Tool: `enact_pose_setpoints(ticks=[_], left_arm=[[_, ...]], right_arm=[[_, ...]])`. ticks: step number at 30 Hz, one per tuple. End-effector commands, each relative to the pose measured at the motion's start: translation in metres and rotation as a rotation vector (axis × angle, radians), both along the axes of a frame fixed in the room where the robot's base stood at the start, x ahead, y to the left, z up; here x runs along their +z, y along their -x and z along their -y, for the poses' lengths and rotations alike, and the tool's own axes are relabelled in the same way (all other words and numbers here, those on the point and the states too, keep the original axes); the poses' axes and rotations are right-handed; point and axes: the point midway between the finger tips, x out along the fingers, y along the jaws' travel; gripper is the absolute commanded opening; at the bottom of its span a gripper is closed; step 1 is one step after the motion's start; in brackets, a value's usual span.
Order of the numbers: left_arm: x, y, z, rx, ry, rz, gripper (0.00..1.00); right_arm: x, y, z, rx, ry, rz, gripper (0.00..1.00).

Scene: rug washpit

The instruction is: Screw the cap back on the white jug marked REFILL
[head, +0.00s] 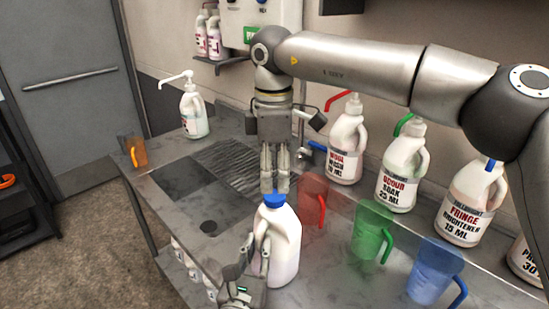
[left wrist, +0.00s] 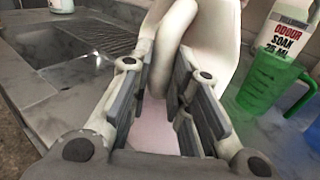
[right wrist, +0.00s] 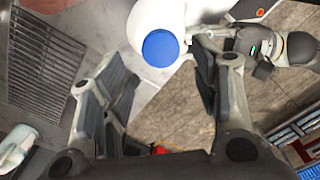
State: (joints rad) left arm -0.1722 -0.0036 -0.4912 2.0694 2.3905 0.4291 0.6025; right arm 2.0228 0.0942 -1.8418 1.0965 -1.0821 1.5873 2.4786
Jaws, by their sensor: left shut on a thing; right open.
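The white jug (head: 284,246) stands upright at the front of the steel counter, with a blue cap (head: 274,200) on its neck. I cannot tell how tight the cap is. No REFILL marking shows on the sides I see. My left gripper (head: 256,256) is shut on the jug's handle, which shows between its fingers in the left wrist view (left wrist: 168,55). My right gripper (head: 274,184) points down, open and empty, just above the cap. In the right wrist view the blue cap (right wrist: 161,48) lies toward the top, between and beyond the spread fingers.
Clear red (head: 312,200), green (head: 371,232) and blue (head: 432,272) measuring jugs stand close to the right. Labelled pump bottles (head: 402,172) line the wall behind them. A sink (head: 190,180) lies to the left. An orange cup (head: 138,152) and a pump bottle (head: 194,112) stand farther back.

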Motion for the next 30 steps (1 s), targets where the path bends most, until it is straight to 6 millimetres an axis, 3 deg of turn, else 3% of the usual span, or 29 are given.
enact_pose_setpoints(ticks=[30], left_arm=[[-0.001, 0.0, 0.0, 0.0, -0.001, -0.003, 0.0]], right_arm=[[0.013, 0.0, -0.001, 1.578, 0.012, -0.007, 0.56]])
